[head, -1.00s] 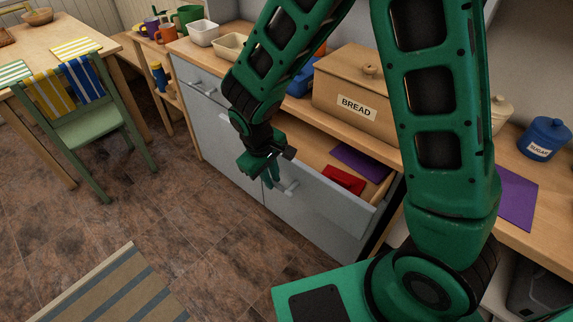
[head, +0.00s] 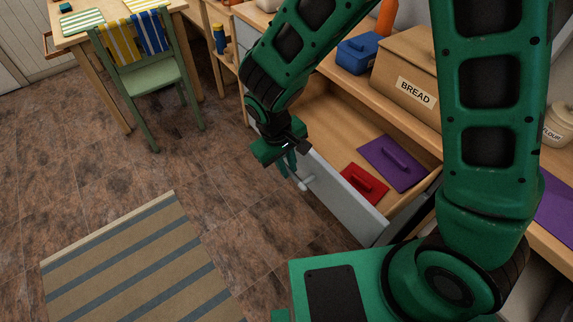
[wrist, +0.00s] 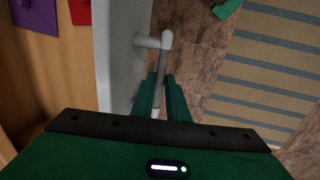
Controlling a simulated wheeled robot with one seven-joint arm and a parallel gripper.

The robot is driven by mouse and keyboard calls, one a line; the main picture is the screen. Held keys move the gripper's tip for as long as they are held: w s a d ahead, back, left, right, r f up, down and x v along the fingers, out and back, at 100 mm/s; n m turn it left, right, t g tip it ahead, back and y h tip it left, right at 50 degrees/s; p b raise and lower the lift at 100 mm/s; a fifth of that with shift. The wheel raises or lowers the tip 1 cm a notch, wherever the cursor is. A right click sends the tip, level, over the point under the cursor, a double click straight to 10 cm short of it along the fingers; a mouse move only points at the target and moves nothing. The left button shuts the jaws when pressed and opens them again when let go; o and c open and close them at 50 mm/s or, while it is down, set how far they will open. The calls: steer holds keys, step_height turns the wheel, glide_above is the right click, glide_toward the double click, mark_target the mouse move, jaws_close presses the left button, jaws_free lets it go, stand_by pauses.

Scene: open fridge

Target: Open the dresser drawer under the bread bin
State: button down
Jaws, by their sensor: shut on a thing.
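The dresser drawer (head: 345,196) under the wooden bread bin (head: 412,82) is pulled well out. Its grey-white front also shows in the wrist view (wrist: 118,60). My gripper (head: 291,172) is at the drawer's bar handle (head: 306,183). In the wrist view my green fingers (wrist: 162,98) are shut on either side of the grey handle bar (wrist: 163,70). Inside the drawer lie a red flat piece (head: 364,184) with a raised grip and a purple one (head: 393,162). Part of the drawer's near left side is hidden behind my arm.
A striped rug (head: 150,265) lies on the tiled floor at lower left. A green chair (head: 150,85) stands by a table at upper left. A blue box (head: 362,52) sits on the dresser top.

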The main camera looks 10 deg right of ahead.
steer(key=c, duration=1.7)
jaws_free()
steer(key=shift+w, duration=0.15)
steer(key=r, duration=0.3)
steer(key=a+r, duration=0.1)
steer(key=r, duration=0.3)
steer(key=s+r, duration=0.1)
steer(key=r, duration=0.2)
steer(key=shift+a+r, duration=0.35)
steer(key=shift+a, duration=0.05)
steer(key=s+d+r+m+g, duration=0.1)
steer(key=d+r+m, duration=0.25)
steer(key=d, duration=0.85)
steer(key=s+d+r+m, duration=0.1)
steer(key=d+r+m, duration=0.25)
steer(key=d, duration=0.85)
steer(key=s+d+m, duration=0.1)
steer(key=s+d, duration=0.3)
steer(key=s, duration=0.1)
steer(key=s+d+r+m+y, duration=0.1)
steer(key=s+d+m, duration=0.1)
steer(key=s+d, duration=0.2)
steer(key=s+d+r+m+y, duration=0.1)
steer(key=s+d+m, duration=0.1)
steer(key=s+d, duration=0.2)
steer(key=shift+s, duration=1.15)
